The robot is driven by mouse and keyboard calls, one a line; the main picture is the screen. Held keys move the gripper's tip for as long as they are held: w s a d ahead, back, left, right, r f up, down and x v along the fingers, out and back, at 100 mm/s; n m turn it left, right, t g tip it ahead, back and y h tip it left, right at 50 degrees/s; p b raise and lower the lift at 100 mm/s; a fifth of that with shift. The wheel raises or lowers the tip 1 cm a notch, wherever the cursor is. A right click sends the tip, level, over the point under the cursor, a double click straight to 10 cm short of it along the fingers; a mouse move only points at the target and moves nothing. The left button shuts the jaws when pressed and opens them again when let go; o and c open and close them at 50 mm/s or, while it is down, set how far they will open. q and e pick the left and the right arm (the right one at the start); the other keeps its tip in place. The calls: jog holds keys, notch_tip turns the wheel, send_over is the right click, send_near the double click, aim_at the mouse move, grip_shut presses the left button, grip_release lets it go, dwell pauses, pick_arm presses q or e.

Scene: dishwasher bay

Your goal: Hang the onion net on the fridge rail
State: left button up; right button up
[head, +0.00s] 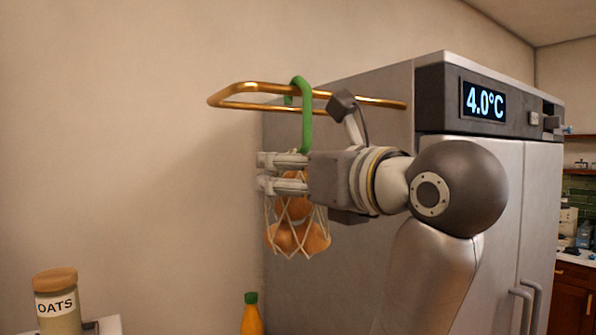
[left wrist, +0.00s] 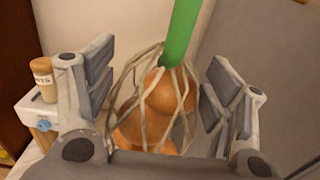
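The onion net (head: 298,238) is white mesh with several orange-brown onions and a green hook (head: 305,120) at its top. The hook's curved top loops over the brass fridge rail (head: 245,104), and the net hangs below it beside the fridge. My left gripper (head: 263,172) is at the upper part of the net, just under the rail, and hides some of it. In the left wrist view, the net (left wrist: 150,105) is between the spread fingers, with gaps showing on both sides. My right gripper is in neither view.
The steel fridge (head: 345,270) with a 4.0°C display stands behind and right of the net. An oats jar (head: 57,300) stands at lower left. An orange bottle (head: 251,318) with a green cap is below the net. Space left of the rail is clear.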

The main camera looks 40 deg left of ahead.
pick_arm(q)
jog(key=shift+f, duration=0.1)
jog(key=shift+d, duration=0.3)
jog(key=v, duration=0.7)
jog(key=shift+a, duration=0.1)
